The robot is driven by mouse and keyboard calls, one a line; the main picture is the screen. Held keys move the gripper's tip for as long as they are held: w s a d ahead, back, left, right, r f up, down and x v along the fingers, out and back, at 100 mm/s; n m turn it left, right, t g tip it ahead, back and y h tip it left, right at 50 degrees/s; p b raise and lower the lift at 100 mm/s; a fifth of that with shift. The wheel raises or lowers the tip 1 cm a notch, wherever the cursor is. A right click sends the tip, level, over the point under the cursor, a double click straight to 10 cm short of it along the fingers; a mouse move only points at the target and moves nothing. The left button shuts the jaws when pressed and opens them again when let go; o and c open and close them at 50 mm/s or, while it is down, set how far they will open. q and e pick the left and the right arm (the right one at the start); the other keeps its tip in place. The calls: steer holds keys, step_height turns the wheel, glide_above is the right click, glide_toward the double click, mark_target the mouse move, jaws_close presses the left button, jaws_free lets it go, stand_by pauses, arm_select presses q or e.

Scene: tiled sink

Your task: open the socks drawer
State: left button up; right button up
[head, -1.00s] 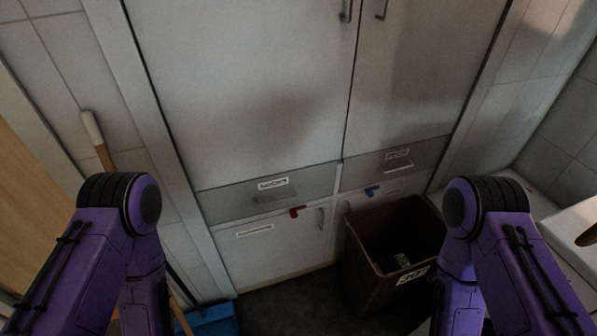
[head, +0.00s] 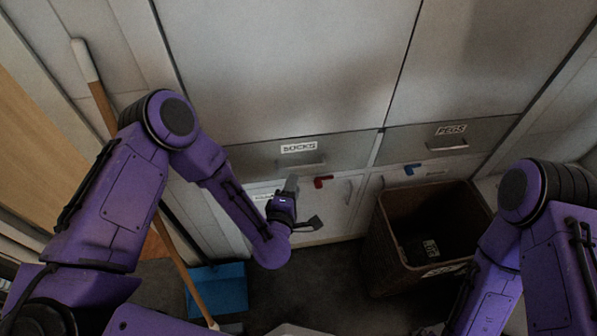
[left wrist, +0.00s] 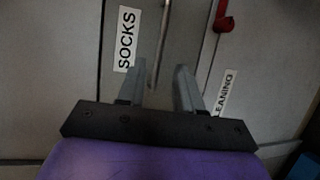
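The socks drawer (head: 262,154) is a grey front with a SOCKS label (head: 299,147) below a tall white cupboard door, and it looks shut. Its slim handle (head: 302,166) sits under the label. My left gripper (head: 304,203) is below and in front of the drawer, fingers apart. In the left wrist view, the open, empty left gripper (left wrist: 161,68) points at the drawer, with the handle (left wrist: 160,45) ahead, between the finger lines and apart from them. The SOCKS label (left wrist: 127,38) is left of it.
A red knob (head: 322,182) is just below the socks drawer, a blue knob (head: 412,168) below the pegs drawer (head: 480,132). A brown bin (head: 400,270) stands in front on the right. A broom handle (head: 182,262) and blue dustpan (head: 217,290) are at the left.

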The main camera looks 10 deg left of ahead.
mark_target(299, 168)
arm_select(q)
steer(key=w, duration=0.3)
steer(key=w+f, duration=0.1)
steer(key=w, duration=0.3)
steer(key=shift+w+f+p, duration=0.15)
steer(key=shift+f+p, duration=0.05)
steer(key=shift+p, duration=0.15)
jaws_close()
stand_by(0.9)
